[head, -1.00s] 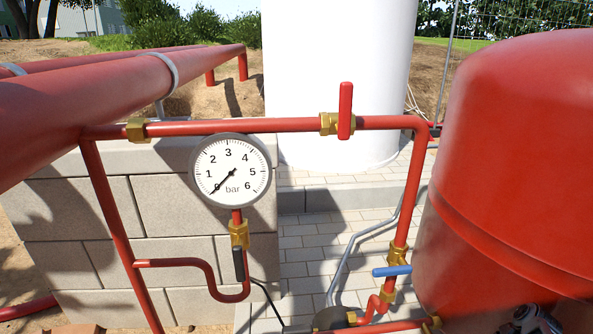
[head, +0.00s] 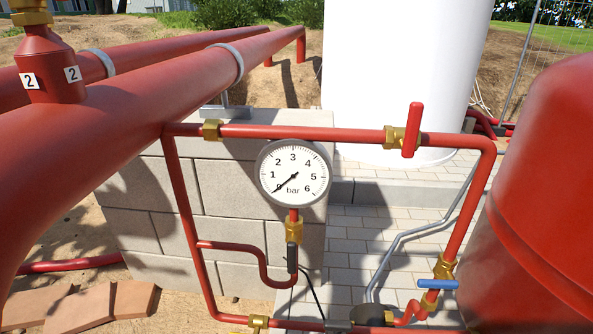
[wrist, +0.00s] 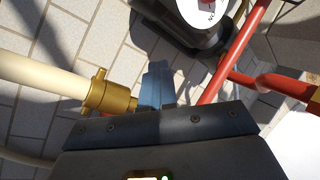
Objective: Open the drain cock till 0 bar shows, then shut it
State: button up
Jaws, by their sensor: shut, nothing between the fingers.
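The round pressure gauge (head: 293,173) has its needle on 0 bar in the head view. A blue lever (head: 437,283) sits on a brass cock (head: 445,266) at the lower right of the red pipe loop, next to the red tank. The lever lies level, across its steep pipe. My gripper (wrist: 158,68) shows in the wrist view, its blue-grey fingers shut and empty above the paving. A brass fitting (wrist: 110,95) on a pale pipe appears just left of the fingers; I cannot tell whether they touch. My gripper is outside the head view.
A red lever (head: 412,130) stands upright across the top pipe. A black lever (head: 292,257) hangs below the gauge. The red tank (head: 540,210) blocks the right side; thick red pipes (head: 150,110) cross the left. Pale paving (head: 370,235) lies behind the loop.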

jog(key=o, duration=0.4)
jog(key=shift+m+t+h, duration=0.3)
jog(key=shift+t+h, duration=0.3)
jog(key=shift+t, duration=0.1)
jog(key=w+d+r, duration=0.1)
jog(key=d+r+p, duration=0.1)
jog(key=d, duration=0.1)
jog(key=w+d+r, duration=0.1)
jog(key=shift+w+d+r, duration=0.25)
jog(key=shift+w+d, duration=0.1)
jog(key=shift+s+d+r+p, duration=0.1)
jog(key=shift+d+r+p, duration=0.15)
jog(key=shift+r+p, duration=0.25)
jog(key=shift+s+d+r+p, duration=0.1)
jog(key=shift+d+r+p, duration=0.1)
jog(key=shift+r+p, duration=0.25)
jog(key=c, duration=0.4)
jog(key=o, duration=0.7)
jog(key=shift+d+r+p, duration=0.15)
jog(key=shift+r+p, duration=0.2)
jog(key=shift+p, duration=0.05)
jog(key=shift+s+d+r+p, duration=0.1)
jog(key=shift+s+r+p, duration=0.2)
jog(key=shift+s+p, duration=0.1)
